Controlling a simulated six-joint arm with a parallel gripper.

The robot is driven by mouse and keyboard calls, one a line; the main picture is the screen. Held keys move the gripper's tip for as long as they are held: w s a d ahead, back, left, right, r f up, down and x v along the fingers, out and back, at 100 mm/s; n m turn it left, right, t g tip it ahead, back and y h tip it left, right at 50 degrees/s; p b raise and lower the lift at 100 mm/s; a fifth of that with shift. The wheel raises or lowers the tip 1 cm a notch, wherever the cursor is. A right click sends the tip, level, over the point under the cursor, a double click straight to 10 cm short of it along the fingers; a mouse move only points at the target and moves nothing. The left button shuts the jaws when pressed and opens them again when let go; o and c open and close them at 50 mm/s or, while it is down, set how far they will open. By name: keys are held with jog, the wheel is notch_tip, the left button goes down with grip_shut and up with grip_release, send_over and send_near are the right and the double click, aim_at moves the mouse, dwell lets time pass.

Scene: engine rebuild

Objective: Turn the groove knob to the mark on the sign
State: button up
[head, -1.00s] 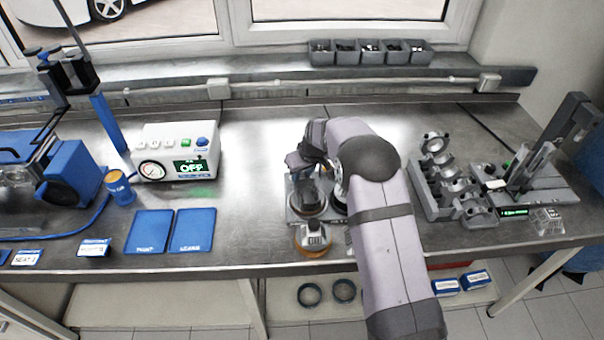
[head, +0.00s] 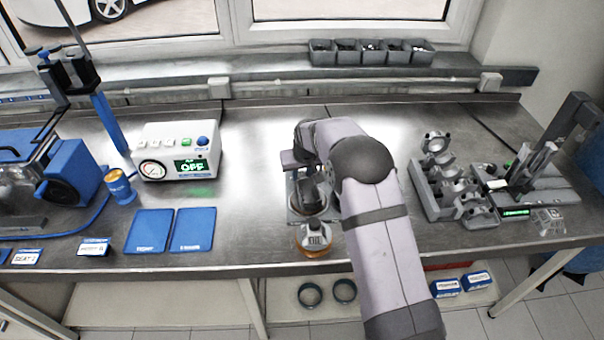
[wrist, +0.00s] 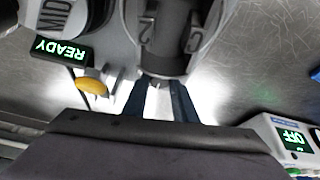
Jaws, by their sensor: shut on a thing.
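My gripper (wrist: 158,98) shows two dark fingers in the wrist view, reaching to the underside of a grey round part (wrist: 165,45) with marks on it. The gripper is shut on what appears to be the groove knob, mostly hidden at the fingertips; its exact angle cannot be told. A sign (wrist: 58,14) reading "MID" stands at the upper left of the wrist view, by a lit green READY display (wrist: 62,50). In the head view my gripper (head: 308,190) is over the fixture at the middle of the bench and hides much of it.
A yellow-capped part (wrist: 92,87) is close left of my fingers. In the head view a white pump box (head: 180,152) reads OFF, and blue mats (head: 150,230) lie left. A grey rack (head: 440,185) stands right of my arm. An orange-based part (head: 314,245) sits in front.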

jog(key=o, duration=1)
jog(key=shift+o, duration=0.2)
jog(key=shift+r, duration=0.1)
jog(key=b+v, duration=0.3)
jog(key=v, duration=0.4)
jog(key=shift+s+r, duration=0.1)
jog(key=shift+r, duration=0.05)
jog(key=shift+g, duration=0.5)
jog(key=s+d+r+p, duration=0.1)
jog(key=s, duration=0.1)
jog(key=s+d+r+p, duration=0.1)
jog(key=s, duration=0.1)
jog(key=s+d+r+p, duration=0.1)
jog(key=s, duration=0.1)
jog(key=shift+s+d+r, duration=0.15)
jog(key=shift+s, duration=0.2)
jog(key=s+d+r+g+p, duration=0.1)
jog(key=s+d+p, duration=0.1)
jog(key=s, duration=0.7)
jog(key=s+d+r+m+g+p, duration=0.1)
jog(key=s+d+p, duration=0.1)
jog(key=s, duration=0.8)
jog(key=s+d+r+g+p, duration=0.1)
jog(key=s+d+r+p, duration=0.1)
jog(key=s, duration=0.8)
jog(key=shift+s+d+m+g+p, duration=0.3)
jog(key=shift+m+p, duration=0.1)
jog(key=shift+p, duration=0.35)
